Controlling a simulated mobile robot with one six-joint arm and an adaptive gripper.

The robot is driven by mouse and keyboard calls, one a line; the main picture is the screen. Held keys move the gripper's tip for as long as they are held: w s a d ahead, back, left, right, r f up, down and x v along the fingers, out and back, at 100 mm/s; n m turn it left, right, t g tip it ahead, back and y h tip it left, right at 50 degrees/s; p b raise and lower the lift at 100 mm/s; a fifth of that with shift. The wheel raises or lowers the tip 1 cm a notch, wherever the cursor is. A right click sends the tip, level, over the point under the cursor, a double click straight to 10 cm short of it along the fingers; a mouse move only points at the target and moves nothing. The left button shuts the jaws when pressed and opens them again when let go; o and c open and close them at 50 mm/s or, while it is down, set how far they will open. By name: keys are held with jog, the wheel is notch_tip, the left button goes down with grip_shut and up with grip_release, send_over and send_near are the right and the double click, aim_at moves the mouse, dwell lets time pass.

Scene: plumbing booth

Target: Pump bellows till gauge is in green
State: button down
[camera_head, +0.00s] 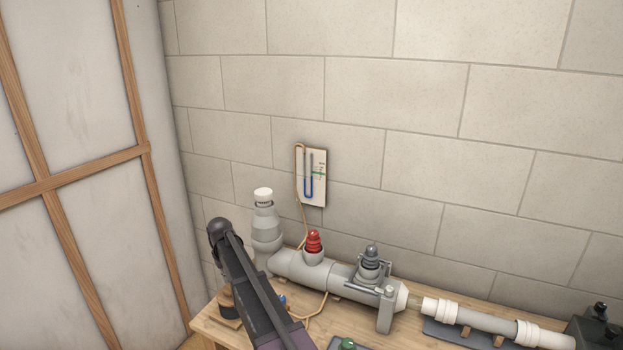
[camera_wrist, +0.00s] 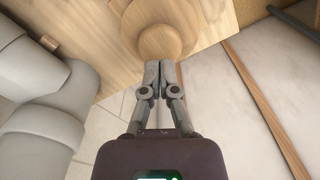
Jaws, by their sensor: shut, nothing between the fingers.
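The gauge (camera_head: 311,176) is a white board on the block wall with a U-shaped tube, blue liquid and a small green mark. It is too small to tell whether the liquid is level with the green. In the head view, the bellows (camera_head: 228,303) shows partly as a dark and wooden piece at the bench's left end, largely behind my arm. In the wrist view, a round wooden knob (camera_wrist: 161,31), likely the top of the bellows, lies just past the fingertips. My gripper (camera_wrist: 160,66) is shut and empty, its tips at or over the knob's near edge; contact is unclear.
Grey pipework (camera_head: 325,273) with a red plug (camera_head: 314,241) and a dark plug (camera_head: 370,257) lies along the wooden bench (camera_head: 205,325). A tan hose (camera_head: 303,225) hangs from the gauge. A framed partition (camera_head: 95,170) stands close on the left.

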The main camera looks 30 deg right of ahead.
aim_at(229, 287)
jog(key=shift+f+b, duration=2.3)
jog(key=shift+f, duration=0.1)
jog(key=shift+r+p, duration=2.45)
jog(key=shift+p, duration=0.05)
jog(key=shift+f, duration=0.15)
jog(key=shift+f+b, duration=2.3)
jog(key=shift+b, duration=0.2)
jog(key=shift+r+p, duration=2.45)
jog(key=shift+f, duration=0.25)
